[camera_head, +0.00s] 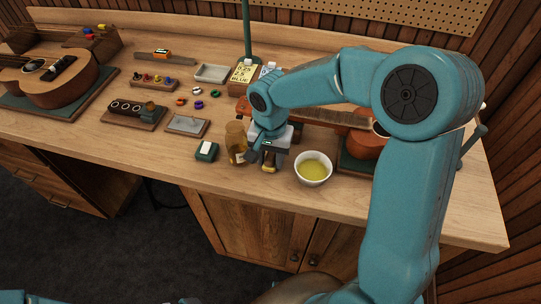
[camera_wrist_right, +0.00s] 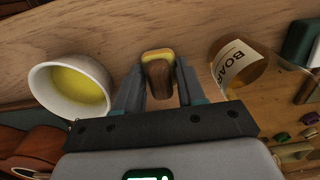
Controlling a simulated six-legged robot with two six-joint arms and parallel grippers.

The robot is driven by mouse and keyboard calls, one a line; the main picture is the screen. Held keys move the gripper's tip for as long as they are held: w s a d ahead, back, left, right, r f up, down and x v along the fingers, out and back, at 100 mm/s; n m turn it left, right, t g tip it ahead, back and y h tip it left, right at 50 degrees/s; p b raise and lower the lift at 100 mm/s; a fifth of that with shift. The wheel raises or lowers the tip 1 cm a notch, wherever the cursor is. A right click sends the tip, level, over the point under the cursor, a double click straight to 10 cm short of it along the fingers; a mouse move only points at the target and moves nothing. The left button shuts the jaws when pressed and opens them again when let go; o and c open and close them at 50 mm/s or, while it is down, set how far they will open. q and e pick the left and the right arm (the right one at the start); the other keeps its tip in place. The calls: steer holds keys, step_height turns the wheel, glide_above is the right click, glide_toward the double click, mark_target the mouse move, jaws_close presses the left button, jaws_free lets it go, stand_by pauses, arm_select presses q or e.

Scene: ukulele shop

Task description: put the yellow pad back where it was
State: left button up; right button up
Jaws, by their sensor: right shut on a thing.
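The yellow pad (camera_wrist_right: 158,57) has a brown block-like back and sits between the fingers of my right gripper (camera_wrist_right: 158,82). The gripper is shut on it. In the head view my right gripper (camera_head: 267,150) points down near the front of the bench, and a little of the yellow pad (camera_head: 268,168) shows below it. I cannot tell whether the pad touches the bench top. The pad is between an amber bottle (camera_head: 236,143) on its left and a white bowl of yellow liquid (camera_head: 313,169) on its right. My left gripper is out of view.
A dark green box with a white top (camera_head: 206,151) stands left of the bottle. A grey tray (camera_head: 187,124) and several coloured rings lie behind it. A ukulele (camera_head: 362,143) on a green mat is right of the bowl. The bench's front edge is close.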

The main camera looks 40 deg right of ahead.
mark_target(270, 157)
steer(key=o, duration=0.9)
steer(key=shift+w+f, duration=0.1)
steer(key=shift+o, duration=0.2)
steer(key=shift+r+p, duration=0.35)
steer(key=shift+r, duration=0.05)
step_height(270, 157, up, 12)
steer(key=shift+f, duration=0.2)
